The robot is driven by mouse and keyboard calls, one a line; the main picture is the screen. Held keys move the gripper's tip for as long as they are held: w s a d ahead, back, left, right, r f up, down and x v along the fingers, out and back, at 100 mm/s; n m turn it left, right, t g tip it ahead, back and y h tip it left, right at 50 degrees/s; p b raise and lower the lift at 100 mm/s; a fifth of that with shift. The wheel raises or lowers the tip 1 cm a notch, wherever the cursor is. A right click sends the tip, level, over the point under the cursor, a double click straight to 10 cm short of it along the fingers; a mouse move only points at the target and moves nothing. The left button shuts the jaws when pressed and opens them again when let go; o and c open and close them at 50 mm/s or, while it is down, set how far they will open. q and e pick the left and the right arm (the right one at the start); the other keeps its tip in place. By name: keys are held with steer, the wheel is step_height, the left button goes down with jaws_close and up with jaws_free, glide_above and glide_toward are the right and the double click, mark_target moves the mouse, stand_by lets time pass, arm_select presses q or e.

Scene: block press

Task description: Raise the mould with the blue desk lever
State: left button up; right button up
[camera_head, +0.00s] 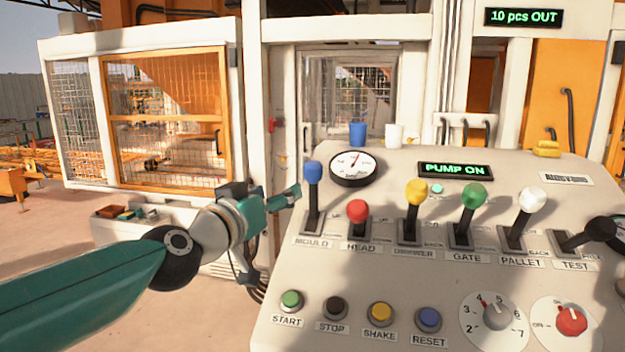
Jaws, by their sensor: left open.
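The blue lever (313,174), labelled MOULD, stands about upright at the left end of the lever row on the control desk (385,285). My left gripper (290,198) is just left of the blue lever at about knob height. It is open and appears empty, and I cannot tell whether it touches the lever. The mould itself cannot be made out in this view.
Right of the blue lever stand the red HEAD (357,211), yellow (416,192), green GATE (474,195) and white PALLET (532,200) levers. Buttons and dials line the desk's front. A blue cup (357,134) and white cup (394,136) stand at its back. A display (455,170) reads PUMP ON.

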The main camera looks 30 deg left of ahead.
mark_target(309, 173)
arm_select(q)
steer(key=w, duration=0.5)
steer(key=w+p, duration=0.1)
steer(key=w, duration=1)
steer(key=shift+a, duration=0.4)
jaws_close()
